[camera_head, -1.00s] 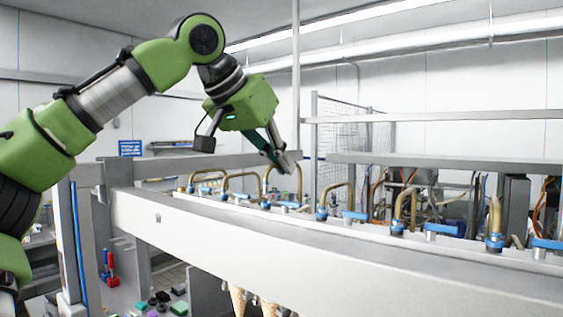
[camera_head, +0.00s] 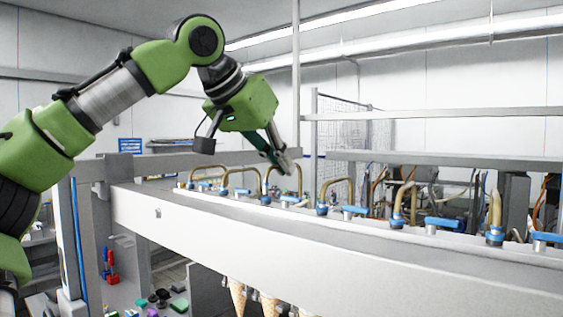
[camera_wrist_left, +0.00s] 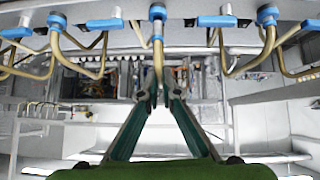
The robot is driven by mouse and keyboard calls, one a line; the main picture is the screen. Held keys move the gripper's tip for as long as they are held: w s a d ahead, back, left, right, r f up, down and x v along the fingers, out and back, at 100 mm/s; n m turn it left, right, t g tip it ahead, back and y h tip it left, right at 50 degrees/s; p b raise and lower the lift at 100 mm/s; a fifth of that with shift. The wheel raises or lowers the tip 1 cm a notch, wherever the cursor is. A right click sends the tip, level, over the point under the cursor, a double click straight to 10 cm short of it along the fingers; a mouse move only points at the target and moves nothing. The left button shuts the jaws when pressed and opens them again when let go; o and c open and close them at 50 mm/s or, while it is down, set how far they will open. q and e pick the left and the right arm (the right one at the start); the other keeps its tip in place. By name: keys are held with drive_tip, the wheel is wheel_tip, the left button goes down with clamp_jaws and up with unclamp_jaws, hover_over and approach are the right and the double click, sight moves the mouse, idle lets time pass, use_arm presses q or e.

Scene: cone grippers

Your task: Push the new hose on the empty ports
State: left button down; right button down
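My left gripper (camera_head: 286,167) is above the row of ports on the white beam, at a tan bent hose (camera_head: 266,182). In the left wrist view its two green fingers (camera_wrist_left: 158,92) converge with their tips on either side of this hose (camera_wrist_left: 158,68), seeming closed on it. The hose runs from the fingers to a blue collar (camera_wrist_left: 157,13); whether it is fully seated there I cannot tell. Several other tan hoses, such as one arch (camera_head: 337,181), stand in blue collars along the beam. Blue-handled fittings (camera_head: 442,223) sit between them. My right gripper is not in view.
The long white beam (camera_head: 300,245) crosses the view, with ice cream cones (camera_head: 237,294) hanging below it. A metal rail (camera_head: 440,160) and a wire mesh panel (camera_head: 342,135) stand behind. Small coloured items (camera_head: 160,298) lie at the lower left.

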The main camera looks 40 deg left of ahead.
use_arm(q)
drive_tip(key=shift+f+b, duration=0.45)
drive_tip(key=shift+f, duration=0.4)
idle(0.6)
drive_tip(key=c, duration=2.2)
unclamp_jaws()
drive_tip(key=shift+o, duration=0.3)
drive_tip(key=shift+o, duration=1.3)
drive_tip(key=shift+r, duration=0.1)
drive_tip(key=shift+r+p, duration=0.85)
drive_tip(key=shift+r, duration=1.55)
